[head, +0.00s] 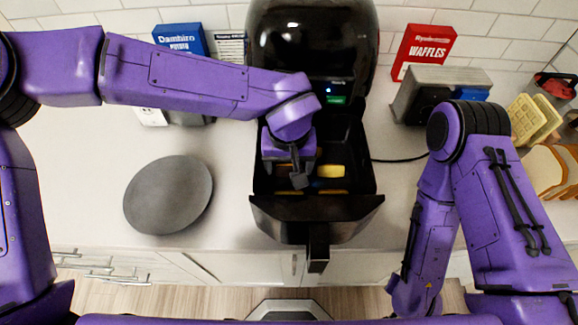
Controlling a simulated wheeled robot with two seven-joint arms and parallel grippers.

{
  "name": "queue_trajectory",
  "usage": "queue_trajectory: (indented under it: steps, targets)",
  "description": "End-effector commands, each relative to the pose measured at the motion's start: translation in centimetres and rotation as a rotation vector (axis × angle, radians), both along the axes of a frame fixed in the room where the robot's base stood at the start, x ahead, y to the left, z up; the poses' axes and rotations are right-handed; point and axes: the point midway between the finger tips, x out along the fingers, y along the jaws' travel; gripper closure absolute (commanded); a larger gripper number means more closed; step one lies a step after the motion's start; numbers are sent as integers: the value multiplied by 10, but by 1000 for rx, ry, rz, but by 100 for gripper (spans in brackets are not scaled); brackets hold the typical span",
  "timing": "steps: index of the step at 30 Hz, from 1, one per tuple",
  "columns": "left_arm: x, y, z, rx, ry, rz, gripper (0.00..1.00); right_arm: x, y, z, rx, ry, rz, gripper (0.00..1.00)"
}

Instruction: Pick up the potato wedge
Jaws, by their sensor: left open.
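A yellow potato wedge (330,171) lies in the black air fryer basket (318,228), right of my left gripper. Another yellow piece (331,192) shows lower in the basket, and more yellow-brown pieces lie partly hidden on its left side. My left gripper (299,180) reaches down over the pulled-out basket, pointing into it, and is open. I see no wedge between its fingers, though the hand hides part of the basket. Whether the fingers touch a wedge, I cannot tell. My right arm is folded at the right; its gripper does not show.
The black air fryer (312,35) stands behind the basket. A grey round plate (168,195) lies on clear counter at left. A toaster (440,85), waffles box (423,48), waffles (535,119) and bread (545,170) are at right. A blue box (181,39) stands at back left.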

Motion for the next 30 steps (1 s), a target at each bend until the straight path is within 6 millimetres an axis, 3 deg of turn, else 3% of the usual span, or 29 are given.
queue_trajectory:
  steps: [1, 5, 17, 30]
  targets:
    - [0, 0, 0, 0, 0, 0, 23, 0, 0, 0, 0, 0, 0, 57]
    - [0, 0, 0, 0, 0, 0, 65, 0, 0, 0, 0, 0, 0, 57]
    - [1, -1, 7, -2, -2, 1, 66, 0, 0, 0, 0, 0, 0, 57]
    - [0, 0, 97, -1, -2, 1, 66, 0, 0, 0, 0, 0, 0, 57]
